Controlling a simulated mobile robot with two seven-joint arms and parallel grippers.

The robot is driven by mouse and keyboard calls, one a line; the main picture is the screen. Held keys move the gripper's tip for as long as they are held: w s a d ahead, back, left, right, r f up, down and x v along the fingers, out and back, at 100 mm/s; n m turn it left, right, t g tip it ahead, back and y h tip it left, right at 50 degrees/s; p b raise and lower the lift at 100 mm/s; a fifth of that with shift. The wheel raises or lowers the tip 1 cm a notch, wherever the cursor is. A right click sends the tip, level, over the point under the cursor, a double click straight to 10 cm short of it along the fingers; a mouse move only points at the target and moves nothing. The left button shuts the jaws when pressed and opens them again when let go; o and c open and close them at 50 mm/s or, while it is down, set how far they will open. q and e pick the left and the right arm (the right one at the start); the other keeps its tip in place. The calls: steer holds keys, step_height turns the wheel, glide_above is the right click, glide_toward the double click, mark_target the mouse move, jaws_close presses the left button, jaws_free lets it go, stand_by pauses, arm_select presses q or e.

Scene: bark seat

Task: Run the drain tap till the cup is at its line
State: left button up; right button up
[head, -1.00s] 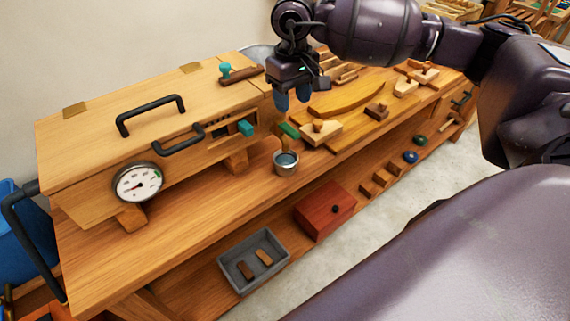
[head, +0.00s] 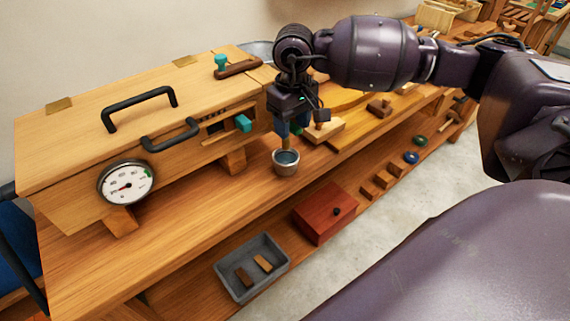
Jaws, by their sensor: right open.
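The small metal cup (head: 286,162) stands upright on the bench, with dark bluish liquid inside. Its line cannot be made out. A short wooden spout (head: 286,142) comes down just above the cup. The green piece near the spout's top, perhaps the tap's handle, is now hidden behind my right gripper. My right gripper (head: 288,128) points down, open, with its blue fingertips right above the cup at the spout's top. I cannot tell whether they touch the tap. My left gripper is not in view.
The long wooden box (head: 80,165) with black handles and a round gauge (head: 125,184) stands left of the cup. A teal knob (head: 243,122) sticks out of its front. Wooden planes and blocks (head: 325,131) lie to the right. A red box (head: 322,215) and grey tray (head: 240,285) sit below.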

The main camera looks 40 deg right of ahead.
steer(key=c, duration=0.8)
steer(key=shift+w+d+f+n+b, duration=0.15)
steer(key=shift+d+n+b, duration=0.4)
steer(key=shift+n+b, duration=0.55)
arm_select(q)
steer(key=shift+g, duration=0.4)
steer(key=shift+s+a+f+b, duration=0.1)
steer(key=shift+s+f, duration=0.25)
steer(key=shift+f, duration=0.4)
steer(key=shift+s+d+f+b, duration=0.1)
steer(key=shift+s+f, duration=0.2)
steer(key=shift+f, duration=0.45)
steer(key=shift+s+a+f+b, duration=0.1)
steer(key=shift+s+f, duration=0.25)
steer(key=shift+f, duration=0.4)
arm_select(e)
steer(key=shift+d+n, duration=0.2)
steer(key=shift+n, duration=0.6)
